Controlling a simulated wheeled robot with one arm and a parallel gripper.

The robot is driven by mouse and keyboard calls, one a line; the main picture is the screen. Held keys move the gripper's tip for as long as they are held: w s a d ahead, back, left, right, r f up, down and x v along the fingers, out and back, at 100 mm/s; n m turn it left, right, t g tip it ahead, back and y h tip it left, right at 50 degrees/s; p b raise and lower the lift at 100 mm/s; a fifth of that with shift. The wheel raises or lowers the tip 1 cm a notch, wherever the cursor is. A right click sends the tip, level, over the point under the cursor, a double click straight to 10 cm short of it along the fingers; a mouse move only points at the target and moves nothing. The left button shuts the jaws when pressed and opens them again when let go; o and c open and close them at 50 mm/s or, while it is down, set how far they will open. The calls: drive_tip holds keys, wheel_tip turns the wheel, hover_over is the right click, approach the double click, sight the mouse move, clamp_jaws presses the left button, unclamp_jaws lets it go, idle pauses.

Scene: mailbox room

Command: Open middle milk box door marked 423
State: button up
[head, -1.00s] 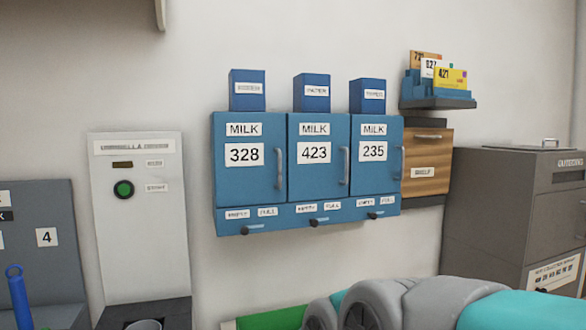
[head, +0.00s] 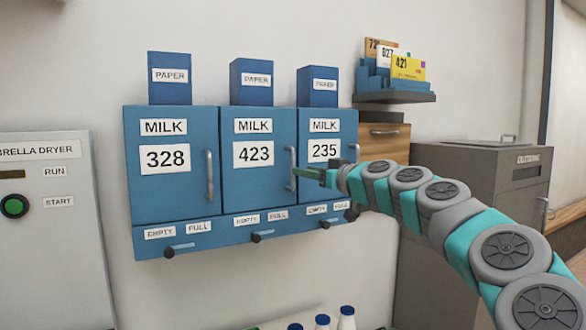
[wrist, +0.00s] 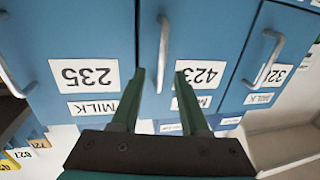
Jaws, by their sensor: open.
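The middle blue milk box door marked 423 (head: 265,185) is closed, with a grey vertical handle (head: 292,168) at its right edge. My gripper (head: 298,172) is open with its fingertips at that handle, coming from the right. The wrist view shows the scene upside down. There the 423 handle (wrist: 163,45) lies between the lines of my two fingers, with its lower end near the fingertips (wrist: 160,72). I cannot tell whether the fingers reach around it or touch it.
Closed doors 328 (head: 170,190) and 235 (head: 325,125) flank it; my arm partly covers 235. Small knobs (head: 256,237) stick out below. Blue paper boxes (head: 250,82) stand on top. A card shelf (head: 395,97) and grey bin (head: 470,190) are at right.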

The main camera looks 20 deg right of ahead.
sight(293, 185)
drive_tip(key=shift+p+x, duration=0.45)
drive_tip(key=shift+x, duration=2.5)
drive_tip(key=shift+a, duration=0.15)
drive_tip(key=shift+c, duration=0.3)
clamp_jaws()
